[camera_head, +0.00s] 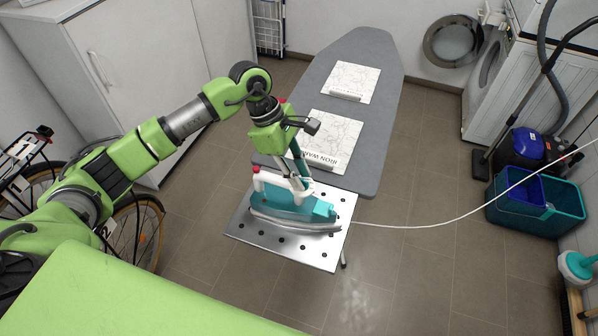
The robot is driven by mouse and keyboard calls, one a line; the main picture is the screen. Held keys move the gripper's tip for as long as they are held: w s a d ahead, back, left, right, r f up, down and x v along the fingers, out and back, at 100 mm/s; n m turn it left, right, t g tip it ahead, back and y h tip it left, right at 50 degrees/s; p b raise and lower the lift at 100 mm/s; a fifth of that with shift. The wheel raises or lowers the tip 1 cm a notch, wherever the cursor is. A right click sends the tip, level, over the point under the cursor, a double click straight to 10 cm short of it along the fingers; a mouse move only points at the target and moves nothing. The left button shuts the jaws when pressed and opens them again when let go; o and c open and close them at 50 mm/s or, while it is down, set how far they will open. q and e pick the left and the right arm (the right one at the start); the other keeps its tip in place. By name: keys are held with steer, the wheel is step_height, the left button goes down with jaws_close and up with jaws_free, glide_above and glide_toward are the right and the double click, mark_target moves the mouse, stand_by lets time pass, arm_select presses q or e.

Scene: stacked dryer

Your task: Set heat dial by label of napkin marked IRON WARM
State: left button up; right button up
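A teal and white iron (285,212) sits on a perforated metal rest plate (303,258) at the near end of the ironing board. A small red part (256,170) shows at the left end of its white handle; dial markings are too small to read. The nearer patterned napkin (340,131) lies on the board, its label reading "IRON WAR…", partly covered by my gripper. A second napkin (353,78) lies farther back, its label unreadable. My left gripper (297,178) points down over the iron's handle; contact and finger opening are unclear. My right gripper is out of view.
The grey ironing board (377,102) stands mid-room. A white cord (440,224) runs right from the iron. Blue and teal bins (538,208) and a vacuum (528,148) stand at right, the open-door washer (485,75) behind. A bicycle (140,232) stands at left. The floor is mostly clear.

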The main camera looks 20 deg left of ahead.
arm_select(q)
jaws_close()
